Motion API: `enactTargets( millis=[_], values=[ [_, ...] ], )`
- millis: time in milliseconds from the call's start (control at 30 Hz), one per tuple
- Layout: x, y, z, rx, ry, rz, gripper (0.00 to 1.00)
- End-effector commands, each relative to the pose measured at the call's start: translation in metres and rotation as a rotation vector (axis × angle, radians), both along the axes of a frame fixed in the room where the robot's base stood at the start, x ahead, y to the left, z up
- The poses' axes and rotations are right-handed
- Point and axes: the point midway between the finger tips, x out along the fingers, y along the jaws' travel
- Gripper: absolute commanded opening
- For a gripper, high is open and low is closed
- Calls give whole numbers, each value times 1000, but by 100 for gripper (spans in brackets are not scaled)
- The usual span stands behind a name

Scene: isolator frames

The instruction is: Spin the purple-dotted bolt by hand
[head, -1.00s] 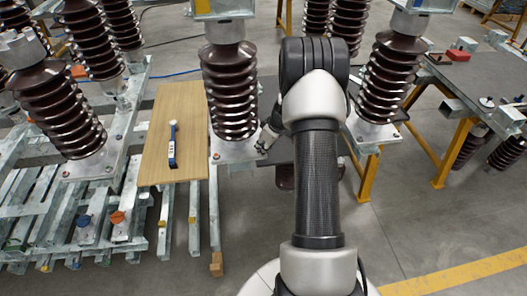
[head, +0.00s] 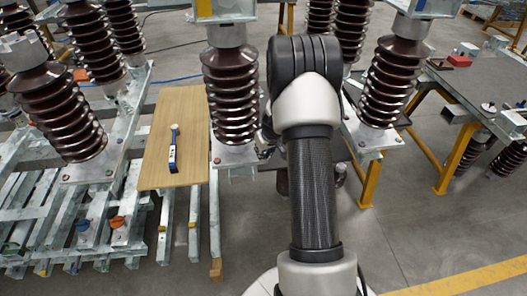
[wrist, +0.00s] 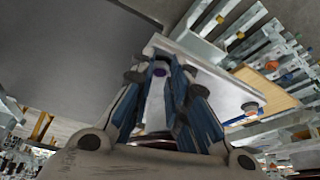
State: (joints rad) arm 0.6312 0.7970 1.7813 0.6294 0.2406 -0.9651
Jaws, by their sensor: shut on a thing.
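My gripper (head: 266,146) is low at the right edge of the base plate (head: 230,153) under the middle brown insulator (head: 230,95), partly hidden by my arm. In the wrist view, my gripper (wrist: 160,70) has its two blue-and-grey fingers closed in around a small purple-marked spot, the purple-dotted bolt (wrist: 160,72), at the plate's corner. The plate's pale face (wrist: 222,80) extends to the right. The bolt is hidden in the head view. Its thread and how far it is turned cannot be seen.
A wooden board (head: 165,110) with a blue-handled tool (head: 173,150) lies left of the insulator. Other insulators stand close by, one at left (head: 60,110) and one at right (head: 385,85). A dark table (head: 480,85) on yellow legs is at far right. The floor in front is open.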

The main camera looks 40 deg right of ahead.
Motion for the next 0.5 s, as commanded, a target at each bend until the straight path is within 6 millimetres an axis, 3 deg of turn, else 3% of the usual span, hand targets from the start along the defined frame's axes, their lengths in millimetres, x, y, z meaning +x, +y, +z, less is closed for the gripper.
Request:
enactTargets(
  millis=[233,267,500],
  values=[
    [0,0,0,0,0,1,0],
    [0,0,0,0,0,1,16],
    [0,0,0,0,0,1,32]
  ],
)
